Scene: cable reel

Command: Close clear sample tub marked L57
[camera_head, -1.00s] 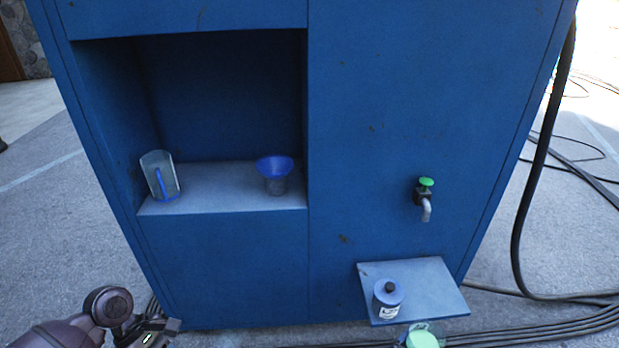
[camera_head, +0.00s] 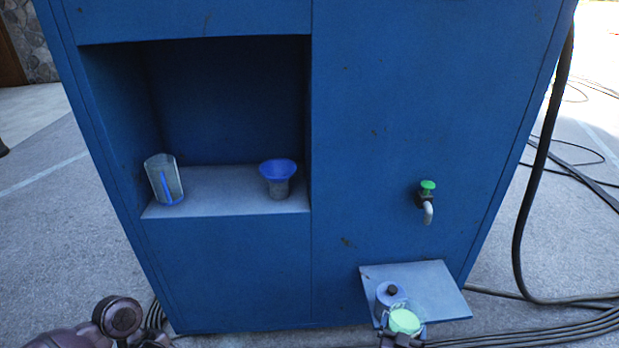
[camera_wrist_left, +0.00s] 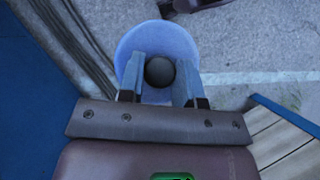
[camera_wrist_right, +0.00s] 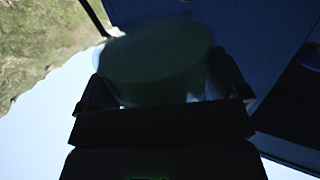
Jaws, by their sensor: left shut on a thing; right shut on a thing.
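A clear tub with a pale green fill or top (camera_head: 405,322) is held in my right gripper (camera_head: 401,341), just in front of the lower shelf. In the right wrist view it is a dark, greenish round shape (camera_wrist_right: 155,60) between the fingers. I cannot read a marking on it. My left gripper (camera_wrist_left: 159,88) is shut on the dark knob (camera_wrist_left: 160,71) of a round blue lid (camera_wrist_left: 158,43). The lid does not show in the head view, where only part of my left arm is at the bottom left.
A blue-topped container with a dark knob (camera_head: 389,293) stands on the lower shelf (camera_head: 440,290), partly behind the held tub. A green-handled tap (camera_head: 427,195) is above. A blue funnel (camera_head: 278,171) and a clear scoop-like vessel (camera_head: 164,181) stand in the niche. Black cables lie at right.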

